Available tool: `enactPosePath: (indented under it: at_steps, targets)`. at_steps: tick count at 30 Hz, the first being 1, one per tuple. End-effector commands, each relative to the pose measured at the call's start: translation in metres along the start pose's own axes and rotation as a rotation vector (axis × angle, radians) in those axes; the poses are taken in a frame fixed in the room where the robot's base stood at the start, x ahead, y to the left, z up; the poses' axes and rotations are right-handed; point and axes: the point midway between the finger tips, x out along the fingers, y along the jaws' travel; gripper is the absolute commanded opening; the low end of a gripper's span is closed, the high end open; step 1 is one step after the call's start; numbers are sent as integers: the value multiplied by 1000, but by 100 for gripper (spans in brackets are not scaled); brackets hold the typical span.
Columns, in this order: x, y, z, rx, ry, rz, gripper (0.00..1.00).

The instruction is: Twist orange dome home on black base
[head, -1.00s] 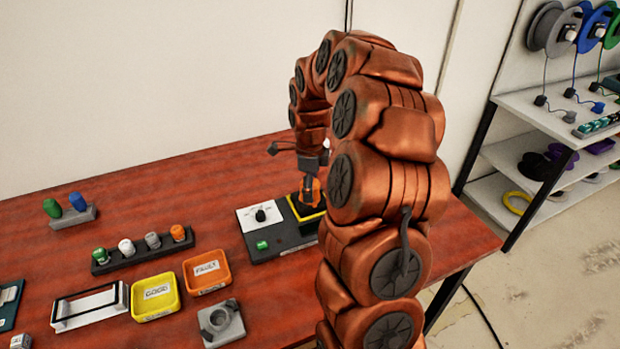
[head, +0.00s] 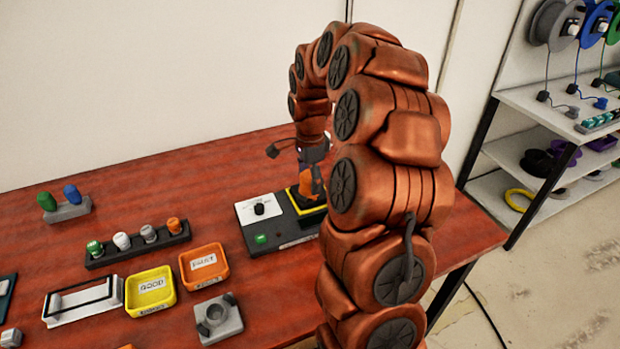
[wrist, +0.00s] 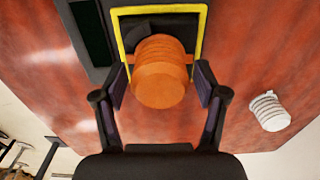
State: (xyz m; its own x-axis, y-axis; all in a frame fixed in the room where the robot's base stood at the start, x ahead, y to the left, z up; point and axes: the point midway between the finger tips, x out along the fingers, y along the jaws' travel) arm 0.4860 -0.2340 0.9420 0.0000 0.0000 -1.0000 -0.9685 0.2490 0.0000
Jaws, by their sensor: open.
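The orange dome (wrist: 160,72) is ribbed and stands over the black base (wrist: 150,24), inside its yellow square border. In the head view the orange dome (head: 311,182) is partly covered by my gripper, and the black base (head: 294,205) shows in front of my arm. My gripper (wrist: 162,78) is open, with one finger on each side of the dome and small gaps visible between. In the head view my gripper (head: 312,160) points down over the dome. I cannot tell how deeply the dome sits in the base.
A white ribbed cap (wrist: 268,112) lies right of the dome in the wrist view. A white dial panel (head: 259,209) adjoins the base. A rack of coloured caps (head: 136,246), a yellow tray (head: 151,308), an orange tray (head: 205,281) and a grey fixture (head: 214,336) stand left.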

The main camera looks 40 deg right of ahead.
Motion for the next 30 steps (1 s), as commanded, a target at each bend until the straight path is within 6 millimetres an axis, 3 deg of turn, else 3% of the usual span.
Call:
enactPosePath:
  at_steps: [2,12,30]
  targets:
    - [0,0,0,0,0,0,71]
    - [0,0,0,1,0,0,35]
    - [2,-1,-1,152,1,-2,34]
